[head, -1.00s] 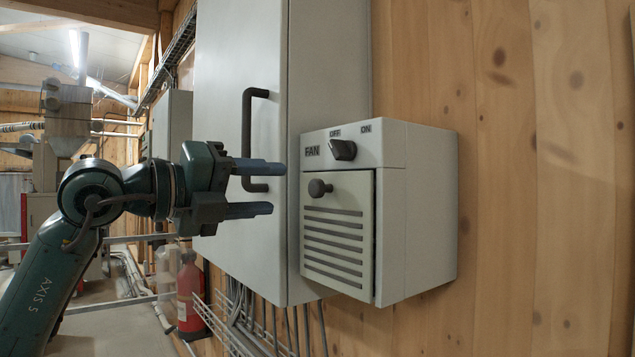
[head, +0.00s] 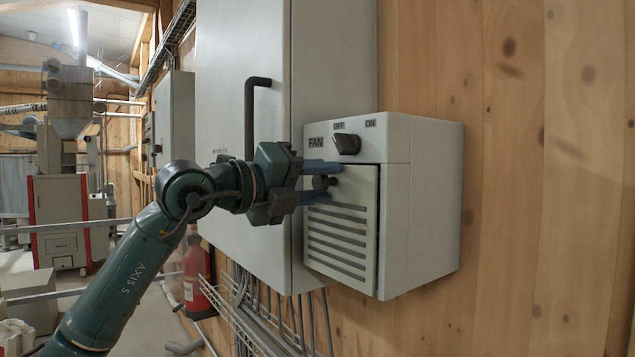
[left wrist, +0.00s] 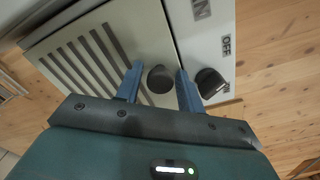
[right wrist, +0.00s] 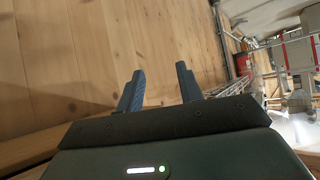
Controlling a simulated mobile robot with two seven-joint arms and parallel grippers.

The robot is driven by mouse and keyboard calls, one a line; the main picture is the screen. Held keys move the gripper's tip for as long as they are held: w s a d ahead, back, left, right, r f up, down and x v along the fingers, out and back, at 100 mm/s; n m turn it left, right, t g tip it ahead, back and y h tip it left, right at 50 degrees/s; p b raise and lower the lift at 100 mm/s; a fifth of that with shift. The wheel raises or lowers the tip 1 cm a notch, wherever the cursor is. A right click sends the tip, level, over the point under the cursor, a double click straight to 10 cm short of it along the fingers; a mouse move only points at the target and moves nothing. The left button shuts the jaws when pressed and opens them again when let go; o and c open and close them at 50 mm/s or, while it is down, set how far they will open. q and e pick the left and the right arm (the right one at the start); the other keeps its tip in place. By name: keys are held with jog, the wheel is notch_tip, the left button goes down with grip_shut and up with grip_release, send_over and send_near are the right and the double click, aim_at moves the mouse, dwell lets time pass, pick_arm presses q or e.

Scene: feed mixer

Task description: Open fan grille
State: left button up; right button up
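The fan box (head: 430,195) is on the wooden wall, with a slotted grille door (head: 345,240) on its front. A thin dark gap runs along the door's edge. A dark round knob (head: 322,183) sits near the door's upper left; it also shows in the left wrist view (left wrist: 160,79). My left gripper (head: 331,181) is at the knob, its blue fingers open on either side of it. In the left wrist view small gaps seem to remain beside the knob. My right gripper (right wrist: 160,72) is open and empty, facing bare wall and floor.
A dark rotary switch (head: 347,144) marked OFF and ON sits just above the door, close to my left fingers. A grey cabinet (head: 235,90) with a bar handle stands left. A wire tray with cables and a red extinguisher (head: 195,275) are below.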

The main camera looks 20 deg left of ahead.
pick_arm(q)
grip_shut()
